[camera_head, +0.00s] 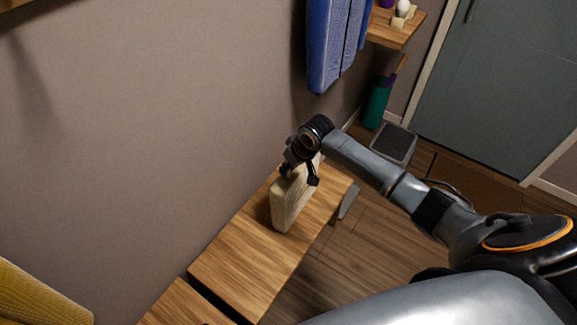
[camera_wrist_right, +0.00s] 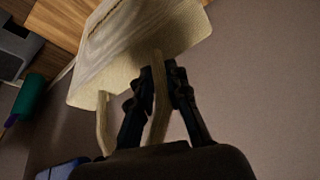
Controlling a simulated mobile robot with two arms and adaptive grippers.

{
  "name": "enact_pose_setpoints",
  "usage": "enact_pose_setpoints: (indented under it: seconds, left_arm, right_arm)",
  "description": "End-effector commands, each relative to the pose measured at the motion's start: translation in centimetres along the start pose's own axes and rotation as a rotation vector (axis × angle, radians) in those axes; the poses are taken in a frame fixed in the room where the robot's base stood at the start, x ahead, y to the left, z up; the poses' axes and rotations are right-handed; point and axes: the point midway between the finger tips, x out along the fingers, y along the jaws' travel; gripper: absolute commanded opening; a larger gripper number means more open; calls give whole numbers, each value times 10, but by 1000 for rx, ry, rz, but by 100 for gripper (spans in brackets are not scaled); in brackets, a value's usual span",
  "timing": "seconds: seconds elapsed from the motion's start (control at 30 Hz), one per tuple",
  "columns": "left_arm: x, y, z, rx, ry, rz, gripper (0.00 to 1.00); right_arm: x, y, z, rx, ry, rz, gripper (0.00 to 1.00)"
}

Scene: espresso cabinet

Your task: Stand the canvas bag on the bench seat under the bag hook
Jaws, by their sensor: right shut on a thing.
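The canvas bag (camera_head: 291,205) is a pale, slim, boxy bag, roughly upright at the far end of the wooden bench seat (camera_head: 240,262). Its base is on or just above the wood; I cannot tell which. My right gripper (camera_head: 299,176) is over the bag's top and shut on one of its handles. In the right wrist view the bag (camera_wrist_right: 135,45) shows two pale straps, and the gripper (camera_wrist_right: 160,78) has one between its dark fingers. The other strap (camera_wrist_right: 103,125) hangs free. The bag hook is not visible. My left gripper is out of view.
A blue garment (camera_head: 335,45) hangs on the wall beyond the bag. Past the bench stand a green holder (camera_head: 376,105) and a dark-topped grey box (camera_head: 393,143). A wooden shelf (camera_head: 393,30) and a grey door (camera_head: 500,85) are behind. The near bench top is clear.

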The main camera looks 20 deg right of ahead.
Motion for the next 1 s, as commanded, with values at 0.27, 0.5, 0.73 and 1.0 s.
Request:
enact_pose_setpoints:
  seconds: [0.27, 0.5, 0.73, 1.0]
  left_arm:
    - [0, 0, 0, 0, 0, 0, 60]
    - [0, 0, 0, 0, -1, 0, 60]
    - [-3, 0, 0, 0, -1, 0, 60]
    - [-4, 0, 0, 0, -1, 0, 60]
  right_arm:
    - [1, 0, 1, 0, -1, 0, 40]
    - [-4, 0, -1, 0, 0, 0, 40]
    - [-42, 1, -2, -2, 4, 2, 40]
    - [-97, 0, -1, -1, 1, 2, 40]
